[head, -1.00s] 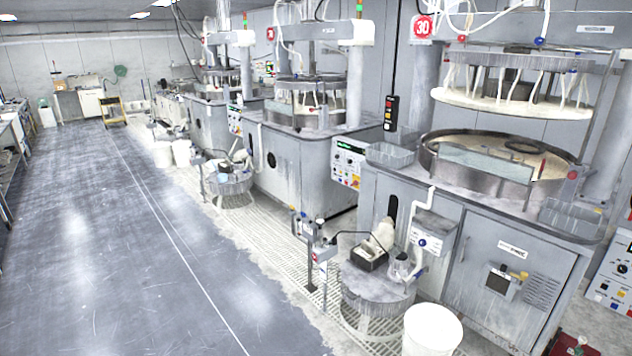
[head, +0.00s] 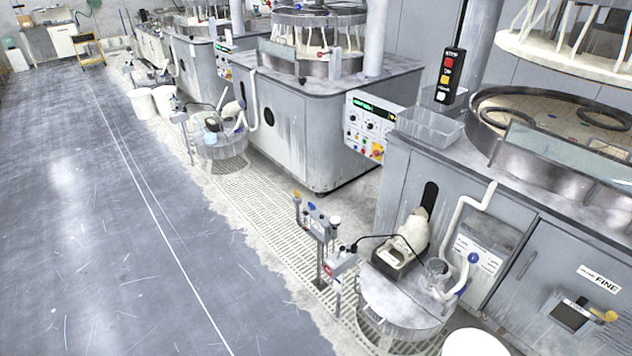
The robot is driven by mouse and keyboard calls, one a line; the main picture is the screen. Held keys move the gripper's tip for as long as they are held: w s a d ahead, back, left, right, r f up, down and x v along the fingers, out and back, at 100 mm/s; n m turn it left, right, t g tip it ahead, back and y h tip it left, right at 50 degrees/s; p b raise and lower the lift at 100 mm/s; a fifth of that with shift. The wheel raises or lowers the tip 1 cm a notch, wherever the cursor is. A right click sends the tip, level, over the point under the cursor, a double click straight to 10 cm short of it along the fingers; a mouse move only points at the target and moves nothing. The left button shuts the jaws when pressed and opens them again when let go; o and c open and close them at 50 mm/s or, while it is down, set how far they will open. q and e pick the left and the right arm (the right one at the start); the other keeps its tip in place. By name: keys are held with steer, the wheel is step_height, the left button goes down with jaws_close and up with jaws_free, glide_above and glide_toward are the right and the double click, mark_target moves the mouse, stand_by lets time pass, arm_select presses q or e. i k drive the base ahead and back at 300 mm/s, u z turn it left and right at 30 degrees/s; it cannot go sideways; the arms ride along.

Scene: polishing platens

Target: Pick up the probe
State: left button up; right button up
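Neither of my grippers is in view. I cannot tell for certain which thing is the probe. A small grey meter box (head: 341,263) on a post stands beside a round slurry tub (head: 402,300). A black cable (head: 375,239) arcs from the box toward the tub top. On the tub top sit a dark tray (head: 400,260) and a clear beaker (head: 437,269). A pale bottle-like object (head: 412,232) leans up from the tray. The far end of the cable is too small to make out.
A polishing machine (head: 403,187) with a large platen stands right behind the tub. A white bucket (head: 475,343) is at the bottom edge. A post with small fittings (head: 320,225) rises from the floor grating. The grey floor (head: 120,230) at left is clear.

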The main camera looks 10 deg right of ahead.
mark_target(334, 221)
steer(key=z, duration=0.1)
steer(key=i, duration=1.9)
steer(key=z, duration=0.15)
